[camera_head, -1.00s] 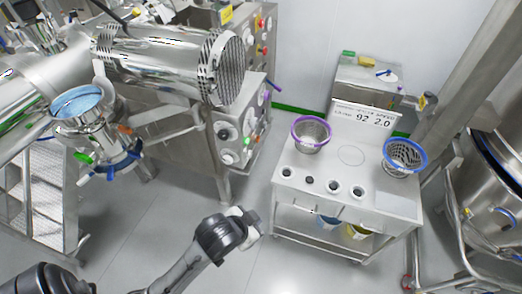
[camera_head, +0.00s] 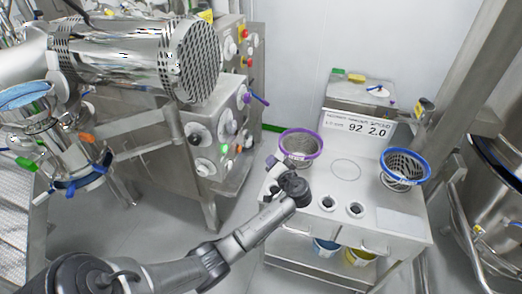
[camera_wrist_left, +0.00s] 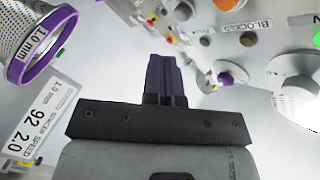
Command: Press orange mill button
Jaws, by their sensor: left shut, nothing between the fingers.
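A small orange button (camera_head: 249,143) sits on the side of the steel control panel (camera_head: 203,168), left of my left gripper (camera_head: 272,163) in the head view. In the left wrist view the orange button (camera_wrist_left: 224,79) is right of the fingertips and apart from them. My left gripper (camera_wrist_left: 163,62) shows there with its dark purple fingers together and nothing between them. In the head view it is beside the front left of the white cart, near the purple-rimmed screen. My right gripper is not in view.
The white cart (camera_head: 394,218) holds a purple-rimmed screen (camera_head: 301,147) and a blue-rimmed screen (camera_head: 404,166). A sign (camera_head: 358,126) reads 92 and 2.0. A green button (camera_head: 223,149), white knobs and a purple handle (camera_head: 260,99) are on the panel. Floor shows between panel and cart.

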